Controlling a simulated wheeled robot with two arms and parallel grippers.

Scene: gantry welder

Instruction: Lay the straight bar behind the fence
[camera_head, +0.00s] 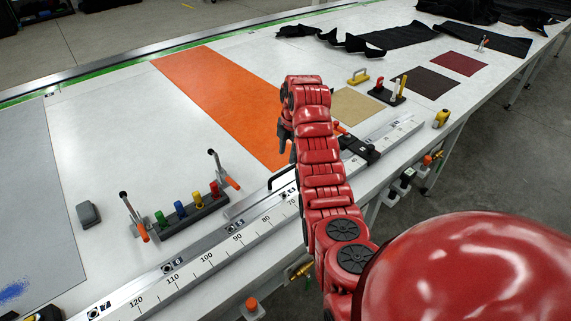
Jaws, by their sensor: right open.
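My right arm reaches in from the lower right over the table's front edge. My right gripper (287,142) is at its far end, above the orange sheet, seen mostly from behind; its fingers are partly hidden by the arm and I see nothing held in it. The fence looks to be the long metal rail (205,262) with a printed scale along the table's front edge; my arm covers part of it. A thin grey straight bar (245,205) lies along the rail's far side, left of my arm; its right end is hard to make out. My left gripper is out of view.
A dark block with coloured knobs (185,218) and upright clamps stands left of the arm. A grey box (88,214) lies further left. An orange sheet (215,90) crosses the white table. A black clamp (358,146) sits on the rail right of my arm. Black cloth (395,37) lies far back.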

